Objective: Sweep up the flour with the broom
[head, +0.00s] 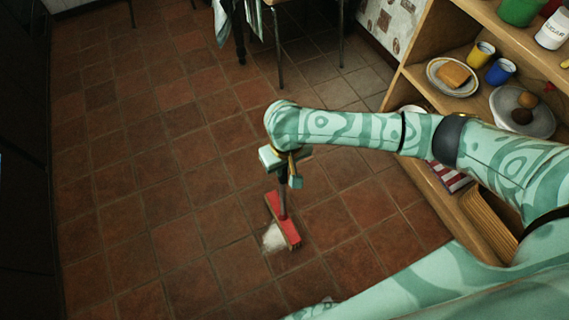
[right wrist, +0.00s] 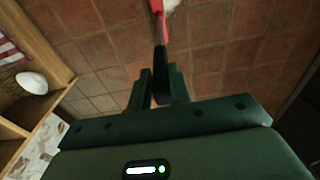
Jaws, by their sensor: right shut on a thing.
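The broom has a red head (head: 283,220) resting on the tiled floor, with a short dark handle rising from it. A small white heap of flour (head: 273,238) lies on the floor against the left side of the broom head. My right gripper (head: 283,182) is shut on the broom's handle, above the head. In the right wrist view the dark handle (right wrist: 160,72) sits between the two fingers (right wrist: 160,90), and a bit of white flour (right wrist: 172,4) shows at the top edge beside the red part. My left gripper is not in view.
A wooden shelf (head: 462,107) on the right holds a plate with bread (head: 453,77), a yellow mug (head: 480,54), a blue mug (head: 500,72) and a grey bowl (head: 522,112). Table or chair legs (head: 278,50) stand at the back. The floor (head: 130,190) to the left is clear.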

